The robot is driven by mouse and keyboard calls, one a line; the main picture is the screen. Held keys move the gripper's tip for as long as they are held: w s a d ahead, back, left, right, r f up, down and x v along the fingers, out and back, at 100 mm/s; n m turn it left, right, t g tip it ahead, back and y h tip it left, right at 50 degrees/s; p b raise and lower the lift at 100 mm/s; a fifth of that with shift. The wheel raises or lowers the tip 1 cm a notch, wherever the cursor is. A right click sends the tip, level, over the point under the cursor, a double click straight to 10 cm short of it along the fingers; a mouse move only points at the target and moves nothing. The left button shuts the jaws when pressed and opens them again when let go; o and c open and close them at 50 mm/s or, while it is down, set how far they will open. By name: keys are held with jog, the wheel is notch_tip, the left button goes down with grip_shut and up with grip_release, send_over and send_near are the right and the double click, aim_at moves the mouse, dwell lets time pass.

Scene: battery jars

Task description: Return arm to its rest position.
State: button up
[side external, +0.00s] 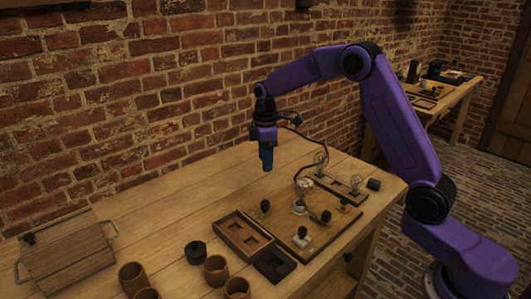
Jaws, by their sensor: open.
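My gripper (266,163) hangs from my purple arm, pointing down above the wooden table, at the back left of the wooden board with the fittings. My arm is raised and bent, reaching over the table from the right.
A wooden board (281,236) carries a glass jar (301,197) and dark knobs. A wooden tray (228,224), dark tray (274,263), black lid (196,252), brown cups (216,269) and handled box (68,257) lie left and front.

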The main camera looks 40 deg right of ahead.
jog(key=shift+r, duration=0.75)
jog(key=s+a+r, duration=0.2)
jog(key=s+a, duration=0.3)
jog(key=s, duration=0.4)
jog(key=s+a+r, duration=0.2)
jog(key=s+a, duration=0.3)
jog(key=s, duration=0.4)
jog(key=s+d+f, duration=0.1)
jog(key=s+d, duration=0.1)
jog(key=s, duration=0.9)
jog(key=s+d+n, duration=0.1)
jog(key=s+d, duration=0.2)
jog(key=s, duration=0.8)
jog(key=shift+d+f, duration=0.2)
jog(key=shift+f, duration=0.2)
